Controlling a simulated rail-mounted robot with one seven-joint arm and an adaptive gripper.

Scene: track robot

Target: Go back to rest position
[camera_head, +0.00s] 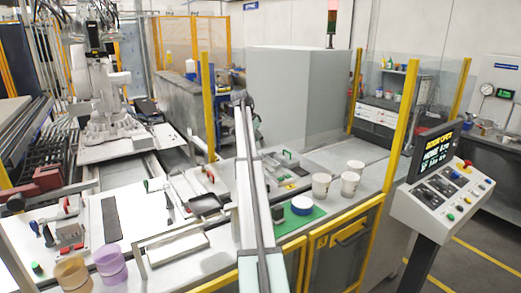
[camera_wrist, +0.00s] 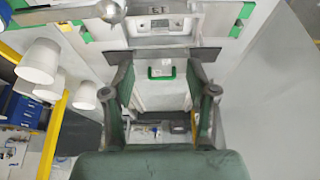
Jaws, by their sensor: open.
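My gripper (camera_wrist: 160,80) shows in the wrist view with its two dark green fingers spread wide apart. The space between the fingers holds nothing that I can see gripped. A pale panel (camera_wrist: 160,98) with a green handle (camera_wrist: 161,72) shows beyond and between the fingers. How far it is from them I cannot tell. In the head view I cannot make out the gripper clearly.
White cups (camera_head: 321,185) stand near a green mat (camera_head: 299,216) on the bench; cups (camera_wrist: 39,61) also show left in the wrist view. Purple (camera_head: 111,264) and tan (camera_head: 72,273) cups stand front left. A control panel (camera_head: 440,190) and yellow posts (camera_head: 401,125) border the right.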

